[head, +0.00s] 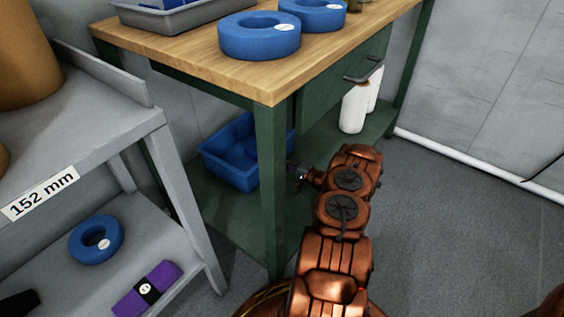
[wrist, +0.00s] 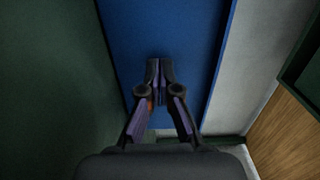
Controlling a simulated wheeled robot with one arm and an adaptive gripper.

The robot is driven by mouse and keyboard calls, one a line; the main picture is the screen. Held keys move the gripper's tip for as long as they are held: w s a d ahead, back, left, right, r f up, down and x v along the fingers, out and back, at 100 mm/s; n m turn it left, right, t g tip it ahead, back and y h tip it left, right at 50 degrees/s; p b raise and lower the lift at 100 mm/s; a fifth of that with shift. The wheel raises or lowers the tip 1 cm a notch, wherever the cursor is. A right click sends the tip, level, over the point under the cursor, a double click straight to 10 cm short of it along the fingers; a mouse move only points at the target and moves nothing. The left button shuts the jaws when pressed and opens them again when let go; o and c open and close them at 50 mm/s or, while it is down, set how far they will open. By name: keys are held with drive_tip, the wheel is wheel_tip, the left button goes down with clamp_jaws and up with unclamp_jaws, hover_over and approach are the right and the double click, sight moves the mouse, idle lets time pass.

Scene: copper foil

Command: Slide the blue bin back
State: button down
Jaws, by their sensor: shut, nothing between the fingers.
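The blue bin (head: 230,152) sits on the green lower shelf of the workbench, partly hidden by the front table leg. In the wrist view the bin's blue surface (wrist: 185,30) fills the middle, behind the fingers. My gripper (head: 298,172) is beside the bin's right end, under the bench top, and mostly hidden by my copper arm in the head view. In the wrist view my gripper (wrist: 160,68) is shut with its tips together and nothing between them. The tips are in front of the blue surface; whether they touch it I cannot tell.
The green bench leg (head: 271,190) stands just left of my arm. A wooden top (head: 190,55) with blue rolls is above. A grey shelf rack (head: 90,150) is at left. Floor at right is clear.

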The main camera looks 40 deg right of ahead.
drive_tip(key=p+v, duration=0.4)
drive_tip(key=v, duration=0.8)
drive_tip(key=shift+r, duration=0.1)
drive_tip(key=shift+s+d, duration=0.15)
drive_tip(key=shift+s, duration=0.35)
drive_tip(key=shift+s, duration=0.1)
